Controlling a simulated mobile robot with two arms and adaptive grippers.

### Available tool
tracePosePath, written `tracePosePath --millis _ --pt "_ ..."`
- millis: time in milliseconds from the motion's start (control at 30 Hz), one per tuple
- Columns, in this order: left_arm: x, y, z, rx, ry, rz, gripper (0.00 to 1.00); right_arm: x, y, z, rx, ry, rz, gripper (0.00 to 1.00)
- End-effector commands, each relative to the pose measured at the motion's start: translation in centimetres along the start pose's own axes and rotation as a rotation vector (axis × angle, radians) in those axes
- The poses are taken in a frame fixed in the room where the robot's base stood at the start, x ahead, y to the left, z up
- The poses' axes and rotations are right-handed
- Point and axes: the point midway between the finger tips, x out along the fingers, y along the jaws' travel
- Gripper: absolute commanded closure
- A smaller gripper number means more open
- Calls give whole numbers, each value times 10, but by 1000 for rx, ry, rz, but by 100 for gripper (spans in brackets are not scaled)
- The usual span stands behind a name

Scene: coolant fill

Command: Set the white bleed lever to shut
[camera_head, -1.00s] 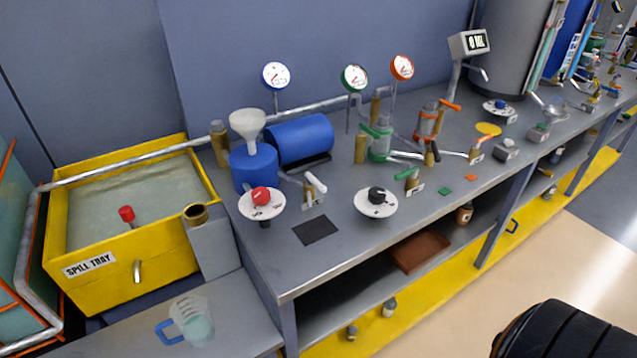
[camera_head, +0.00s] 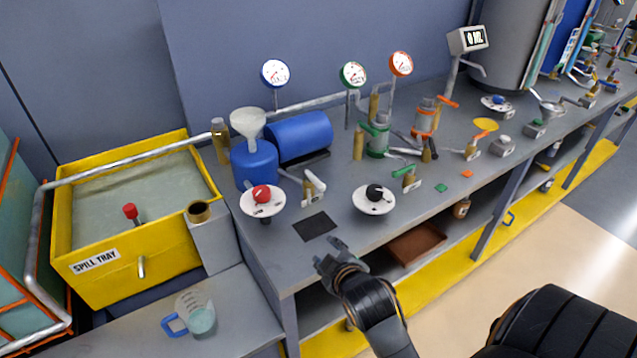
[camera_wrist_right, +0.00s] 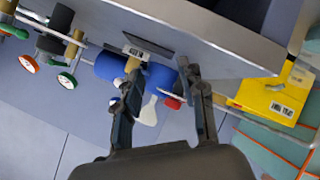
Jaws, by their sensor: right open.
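The white bleed lever (camera_head: 315,182) sits on a small brass valve (camera_head: 309,187) with a label plate, on the grey bench between the red-knob dial and the black-knob dial. Its label is too small to read. My right gripper (camera_head: 327,252) is open and empty at the bench's front edge, in front of the dark mat and apart from the lever. In the right wrist view its two fingers (camera_wrist_right: 160,80) are spread, with the brass valve (camera_wrist_right: 133,64) beyond the left finger, which partly hides the lever. My left gripper is out of view.
A red-knob dial (camera_head: 262,198) and a black-knob dial (camera_head: 374,198) flank the valve. A white funnel (camera_head: 248,122) on a blue container and a blue tank (camera_head: 302,137) stand behind. The dark mat (camera_head: 315,226) lies clear in front. A yellow spill tray (camera_head: 120,275) is at left.

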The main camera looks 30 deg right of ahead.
Motion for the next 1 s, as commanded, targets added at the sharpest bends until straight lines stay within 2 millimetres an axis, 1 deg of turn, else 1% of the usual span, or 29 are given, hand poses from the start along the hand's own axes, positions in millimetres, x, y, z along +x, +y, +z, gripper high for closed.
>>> tracePosePath --millis 33,100,200,300,367,467,567,800,1000 --pt "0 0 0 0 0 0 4 5 16 -9 -33 33 54 60" --pt "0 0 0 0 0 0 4 10 35 -19 -87 69 127 60" --pt "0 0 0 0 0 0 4 13 60 -31 -158 109 220 60" --pt "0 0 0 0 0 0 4 14 75 -39 -206 130 281 60" --pt "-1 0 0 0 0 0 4 15 79 -41 -220 135 297 60" --pt "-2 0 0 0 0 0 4 23 83 -44 -225 137 302 60" --pt "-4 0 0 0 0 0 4 38 87 -46 -223 137 301 60" --pt "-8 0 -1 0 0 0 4 87 102 -55 -221 137 299 60" --pt "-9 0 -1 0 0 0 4 122 111 -61 -221 137 298 60"
